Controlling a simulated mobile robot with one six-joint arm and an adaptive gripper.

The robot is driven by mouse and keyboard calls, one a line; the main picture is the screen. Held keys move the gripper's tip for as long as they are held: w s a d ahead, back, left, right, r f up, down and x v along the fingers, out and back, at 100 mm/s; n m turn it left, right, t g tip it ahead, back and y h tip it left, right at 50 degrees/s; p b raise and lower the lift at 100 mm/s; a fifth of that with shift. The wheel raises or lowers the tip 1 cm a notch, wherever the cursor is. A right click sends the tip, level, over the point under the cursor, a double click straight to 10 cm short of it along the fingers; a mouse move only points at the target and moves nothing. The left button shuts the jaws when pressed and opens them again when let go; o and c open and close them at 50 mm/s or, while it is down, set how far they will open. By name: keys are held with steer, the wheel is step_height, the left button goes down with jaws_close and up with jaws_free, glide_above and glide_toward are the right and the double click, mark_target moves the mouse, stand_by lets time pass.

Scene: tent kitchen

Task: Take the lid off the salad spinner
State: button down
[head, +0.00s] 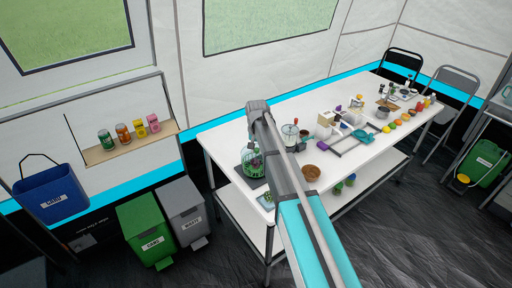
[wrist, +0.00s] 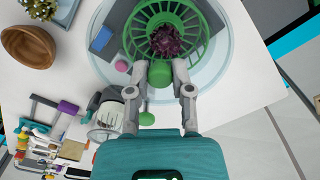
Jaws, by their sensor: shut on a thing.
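The salad spinner (head: 251,166) stands on a dark mat near the left end of the white table, partly behind my arm. In the wrist view it appears as a wide clear round shape with a green basket (wrist: 205,44) inside. Dark purple leaves (wrist: 166,40) lie in the basket. My gripper (wrist: 161,70) is shut on a green knob (wrist: 160,76) at the spinner's near side. The lid appears clear, so I cannot tell its edge from the bowl's or whether it is seated or raised.
A brown wooden bowl (head: 311,172) and a clear jar with a red top (head: 290,136) stand close to the spinner. Several other items crowd the table further right. A green bin (head: 146,226) and a grey bin (head: 182,212) stand on the floor at left.

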mark_target(259, 159)
steer(key=s+r+p, duration=0.3)
steer(key=r, duration=0.1)
steer(key=shift+s+d+r+p, duration=0.2)
steer(key=shift+s+r+p, duration=0.15)
steer(key=shift+s+p, duration=0.05)
steer(key=s+d+r+p, duration=0.1)
steer(key=s+r+p, duration=0.2)
steer(key=s, duration=0.5)
steer(key=shift+s, duration=0.2)
steer(key=shift+s, duration=0.1)
